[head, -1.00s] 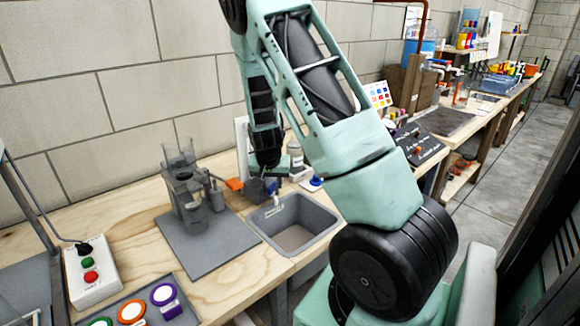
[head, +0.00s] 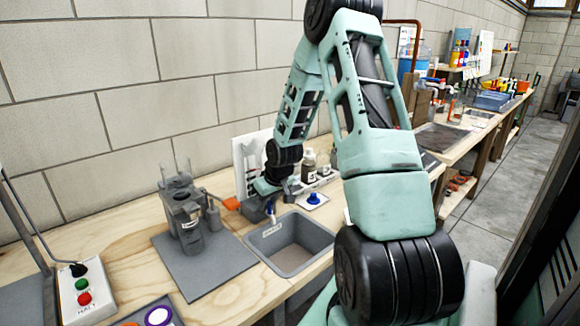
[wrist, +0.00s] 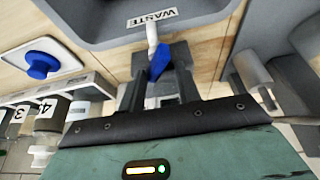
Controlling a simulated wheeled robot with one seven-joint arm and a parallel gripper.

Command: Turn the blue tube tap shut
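The blue tube tap (wrist: 158,62) sits on a short white tube (wrist: 152,35) at the rim of the sink marked WASTE. In the wrist view its blue lever stands tilted between the two fingers of my gripper (wrist: 158,75). The fingers are apart, with a visible gap on the left of the lever; I cannot tell whether the right finger touches it. In the head view the tap (head: 269,208) shows small above the sink's back edge, beside my gripper (head: 262,198), whose fingers are too small to read there.
The grey sink (head: 318,240) lies in front of the tap. An orange-handled grey apparatus (head: 190,222) stands left of it. A blue knob on a white plate (head: 313,198) and several bottles stand close on the right. A white panel (head: 246,150) stands behind.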

